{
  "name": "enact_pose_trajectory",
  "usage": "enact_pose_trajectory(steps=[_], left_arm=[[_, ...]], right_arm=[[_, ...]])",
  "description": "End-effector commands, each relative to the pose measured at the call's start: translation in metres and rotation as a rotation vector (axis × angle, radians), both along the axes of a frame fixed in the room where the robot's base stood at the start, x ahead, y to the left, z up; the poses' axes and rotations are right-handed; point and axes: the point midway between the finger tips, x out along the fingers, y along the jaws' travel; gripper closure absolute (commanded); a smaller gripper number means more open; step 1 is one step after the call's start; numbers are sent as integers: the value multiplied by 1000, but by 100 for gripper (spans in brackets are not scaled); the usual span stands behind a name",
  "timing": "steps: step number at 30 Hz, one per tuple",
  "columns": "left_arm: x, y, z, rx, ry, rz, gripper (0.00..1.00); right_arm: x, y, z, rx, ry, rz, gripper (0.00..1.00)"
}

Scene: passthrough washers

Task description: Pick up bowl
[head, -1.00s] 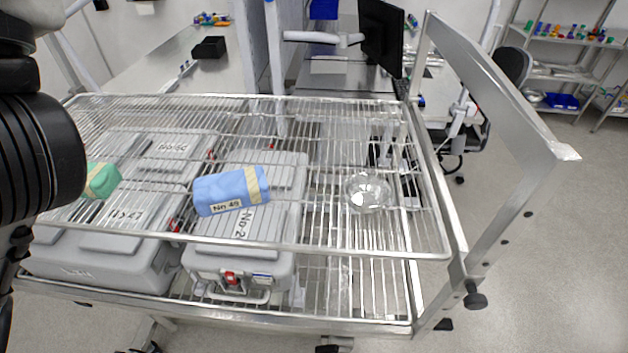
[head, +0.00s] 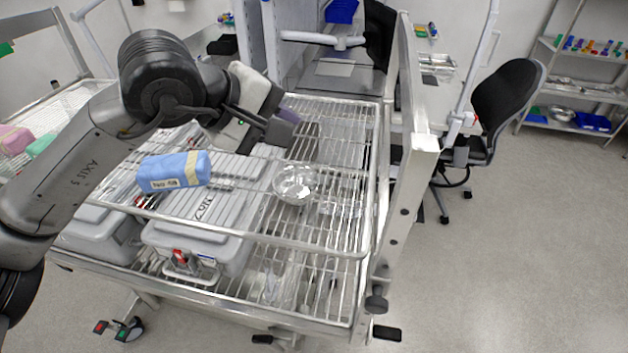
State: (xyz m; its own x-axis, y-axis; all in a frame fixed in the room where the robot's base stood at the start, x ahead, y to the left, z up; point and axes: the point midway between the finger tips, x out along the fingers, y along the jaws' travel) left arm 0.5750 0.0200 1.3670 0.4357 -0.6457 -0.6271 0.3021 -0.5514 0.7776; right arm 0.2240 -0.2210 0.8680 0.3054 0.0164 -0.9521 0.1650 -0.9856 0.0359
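A shiny, round silver bowl (head: 294,184) sits on the wire shelf, right of the blue bundle. My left arm comes in from the left, over the shelf. My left gripper (head: 284,124) is above the far part of the shelf, beyond the bowl in the picture and apart from it. Its fingers are dark and seen at an angle, so I cannot tell whether they are open or shut. My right gripper is not in view.
Grey lidded cases (head: 195,245) stand below. A metal end frame (head: 408,180) rises at the shelf's right edge. A black chair (head: 506,100) stands beyond it.

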Motion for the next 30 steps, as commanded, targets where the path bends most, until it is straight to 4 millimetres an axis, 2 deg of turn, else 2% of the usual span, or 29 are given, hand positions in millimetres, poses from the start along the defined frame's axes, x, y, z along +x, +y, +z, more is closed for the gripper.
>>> enact_pose_trajectory(steps=[3, 9, 14, 24, 30], left_arm=[[1, 27, -21, 266, -45, -45, 74], [-8, 55, -39, 552, -65, -199, 74], [-8, 55, -43, 596, -107, -275, 74], [12, 38, -89, 599, -115, -291, 74], [21, 32, -109, 599, -117, -290, 74]], right_arm=[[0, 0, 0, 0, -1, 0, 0], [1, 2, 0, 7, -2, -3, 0], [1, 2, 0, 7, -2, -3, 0], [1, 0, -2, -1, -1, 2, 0], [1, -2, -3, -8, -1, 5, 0]])
